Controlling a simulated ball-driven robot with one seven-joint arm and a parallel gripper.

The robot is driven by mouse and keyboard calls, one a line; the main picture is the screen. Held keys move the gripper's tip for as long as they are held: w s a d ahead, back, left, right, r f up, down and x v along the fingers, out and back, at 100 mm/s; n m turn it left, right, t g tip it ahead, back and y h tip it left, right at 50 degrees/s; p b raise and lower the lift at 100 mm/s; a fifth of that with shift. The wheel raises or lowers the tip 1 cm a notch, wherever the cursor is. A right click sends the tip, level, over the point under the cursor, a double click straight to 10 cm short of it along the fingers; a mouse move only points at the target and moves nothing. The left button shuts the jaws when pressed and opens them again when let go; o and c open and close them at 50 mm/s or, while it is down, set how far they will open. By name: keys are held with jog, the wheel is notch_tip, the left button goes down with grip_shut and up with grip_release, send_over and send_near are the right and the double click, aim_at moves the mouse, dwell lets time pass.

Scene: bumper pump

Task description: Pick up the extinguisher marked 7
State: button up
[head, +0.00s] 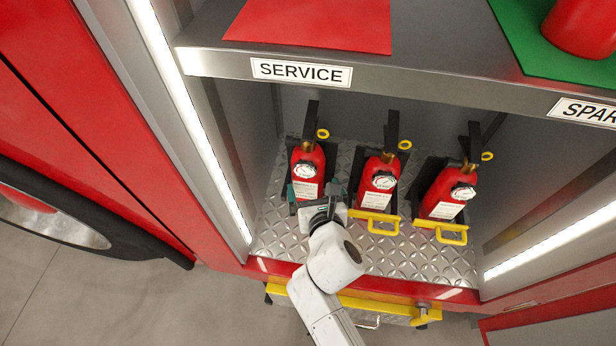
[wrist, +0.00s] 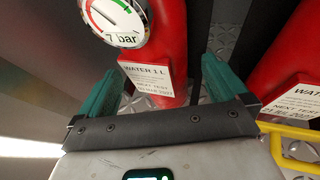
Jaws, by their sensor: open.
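Three red extinguishers stand in the lower bay in the head view: left (head: 308,170), middle (head: 380,180) and right (head: 448,190). Each has a gauge, a white label and a yellow ring. My gripper (head: 313,193) is at the left one, its teal fingers on either side of the lower body. In the wrist view my gripper (wrist: 160,75) is open, with the left extinguisher (wrist: 172,45) between or just beyond the fingers; contact cannot be told. Its gauge (wrist: 115,20) reads "7 bar" and its label (wrist: 150,80) "WATER 1 L". Markings on the others are too small to read.
Yellow brackets (head: 375,217) (head: 440,229) sit before the middle and right extinguishers. Above is a shelf labelled SERVICE (head: 301,72), with a red mat (head: 315,22) and a green mat (head: 520,45) bearing a red cylinder (head: 585,25). A bay wall (head: 245,130) stands close on the left.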

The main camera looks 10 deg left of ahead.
aim_at(312, 182)
jog(key=b+x, duration=0.1)
jog(key=x, duration=0.4)
jog(key=shift+r+b, duration=0.1)
jog(key=shift+b, duration=0.2)
jog(key=shift+c, duration=0.2)
jog(key=c, duration=1.8)
jog(key=shift+w+a+r, duration=0.1)
jog(key=shift+w+r, duration=0.05)
jog(key=shift+r, duration=0.15)
grip_shut()
